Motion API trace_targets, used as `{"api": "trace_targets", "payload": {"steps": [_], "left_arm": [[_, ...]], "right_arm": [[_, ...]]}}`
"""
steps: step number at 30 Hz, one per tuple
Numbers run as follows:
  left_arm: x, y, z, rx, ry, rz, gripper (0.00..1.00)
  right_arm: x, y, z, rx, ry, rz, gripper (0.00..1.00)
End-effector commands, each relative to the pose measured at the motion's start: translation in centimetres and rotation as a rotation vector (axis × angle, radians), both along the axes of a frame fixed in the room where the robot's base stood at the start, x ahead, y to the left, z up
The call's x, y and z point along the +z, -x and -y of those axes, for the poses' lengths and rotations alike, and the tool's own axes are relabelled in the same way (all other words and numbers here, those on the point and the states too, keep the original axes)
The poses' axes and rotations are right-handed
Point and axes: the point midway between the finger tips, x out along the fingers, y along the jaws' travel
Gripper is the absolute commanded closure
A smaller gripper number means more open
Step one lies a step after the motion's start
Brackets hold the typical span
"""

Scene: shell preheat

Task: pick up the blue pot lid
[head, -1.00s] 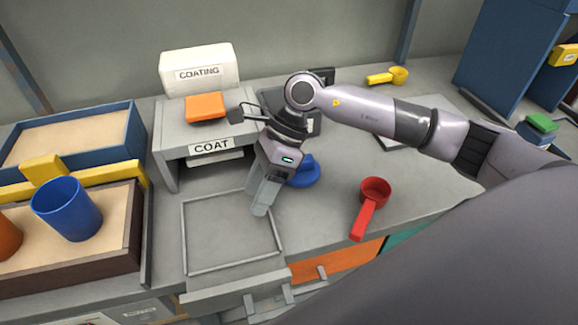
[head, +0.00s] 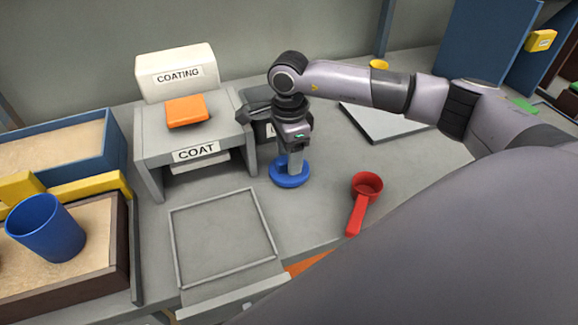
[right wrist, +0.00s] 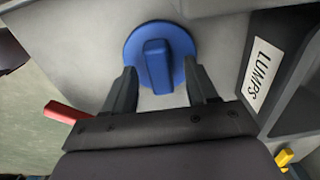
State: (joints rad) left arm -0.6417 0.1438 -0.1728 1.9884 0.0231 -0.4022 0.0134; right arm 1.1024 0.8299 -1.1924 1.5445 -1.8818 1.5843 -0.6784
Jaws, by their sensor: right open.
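The blue pot lid (head: 289,179) lies flat on the counter, just right of the coating stand in the head view. It is a round disc with a raised bar handle on top, clear in the right wrist view (right wrist: 156,62). My right gripper (head: 293,170) points down over the lid and hides part of it. In the right wrist view the right gripper (right wrist: 163,85) is open, with one finger on each side of the bar handle. Whether the fingers touch the lid cannot be told. My left gripper is not in view.
A red scoop (head: 363,200) lies right of the lid. The coating stand (head: 190,140) with an orange block (head: 187,111) is to the left. A framed square (head: 222,240) is empty in front. A blue cup (head: 46,228) sits in a tray far left.

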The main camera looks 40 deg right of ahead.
Motion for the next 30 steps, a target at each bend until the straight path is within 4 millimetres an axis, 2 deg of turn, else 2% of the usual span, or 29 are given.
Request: {"api": "trace_targets", "payload": {"steps": [7,8,12,13,23,26,30], "left_arm": [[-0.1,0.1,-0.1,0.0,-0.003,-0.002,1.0],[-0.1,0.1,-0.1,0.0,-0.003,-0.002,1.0],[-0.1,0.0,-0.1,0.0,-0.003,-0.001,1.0],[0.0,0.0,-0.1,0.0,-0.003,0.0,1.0],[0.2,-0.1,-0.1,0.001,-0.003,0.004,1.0],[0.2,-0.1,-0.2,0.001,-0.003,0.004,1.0],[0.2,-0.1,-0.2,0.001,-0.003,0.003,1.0]], "right_arm": [[-0.3,0.0,0.0,0.0,-0.001,0.001,0.43],[-0.3,0.0,0.0,0.0,-0.001,0.0,0.46],[-0.3,0.0,0.0,0.0,-0.001,0.0,0.91],[-0.3,0.0,0.0,0.0,-0.001,0.0,1.0],[-0.1,0.0,0.0,0.0,-0.002,0.001,1.0],[0.4,-0.1,0.0,0.0,-0.002,0.003,1.0],[2.0,-0.1,-0.1,0.001,-0.002,0.004,1.0]]}}
